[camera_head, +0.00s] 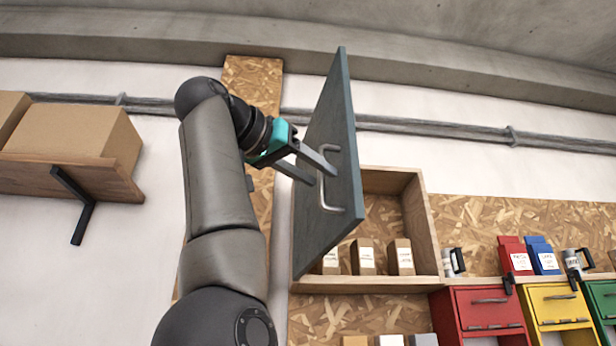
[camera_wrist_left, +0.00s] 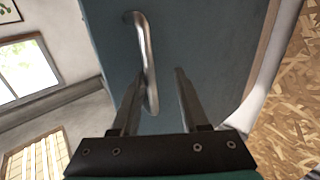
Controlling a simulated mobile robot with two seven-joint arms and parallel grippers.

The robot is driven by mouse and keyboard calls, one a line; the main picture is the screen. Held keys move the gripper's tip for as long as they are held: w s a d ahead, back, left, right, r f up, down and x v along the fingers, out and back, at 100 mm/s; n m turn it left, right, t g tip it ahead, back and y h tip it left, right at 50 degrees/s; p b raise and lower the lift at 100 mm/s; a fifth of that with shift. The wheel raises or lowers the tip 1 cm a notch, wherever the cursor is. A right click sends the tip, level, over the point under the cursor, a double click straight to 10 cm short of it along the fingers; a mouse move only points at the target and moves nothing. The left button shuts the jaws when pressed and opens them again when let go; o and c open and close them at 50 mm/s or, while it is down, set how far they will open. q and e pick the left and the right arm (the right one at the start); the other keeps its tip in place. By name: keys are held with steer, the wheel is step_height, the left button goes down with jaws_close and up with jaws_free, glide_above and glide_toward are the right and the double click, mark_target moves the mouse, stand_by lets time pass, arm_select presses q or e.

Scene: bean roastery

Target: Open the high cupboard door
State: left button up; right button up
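The dark blue-grey cupboard door (camera_head: 335,110) stands swung well out from the wooden cupboard (camera_head: 425,225), whose inside shows to its right. A metal bar handle (camera_head: 333,208) is on the door face; it also shows in the left wrist view (camera_wrist_left: 147,50). My left gripper (camera_head: 322,176) is at the handle with its two fingers apart. In the left wrist view the lower part of the handle lies between the fingers, close to the left finger, with a gap to the right finger. My right gripper is in neither view.
Small brown packages (camera_head: 362,257) stand in the cupboard. Red (camera_head: 485,312) and yellow (camera_head: 556,306) bins sit at lower right. A wooden shelf (camera_head: 75,178) with cardboard boxes (camera_head: 75,135) is at left. A pipe (camera_head: 430,128) runs along the wall.

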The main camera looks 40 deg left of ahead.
arm_select(q)
steer(key=s+b, duration=0.3)
steer(key=s, duration=1.2)
steer(key=shift+s+a, duration=0.15)
steer(key=shift+a, duration=0.1)
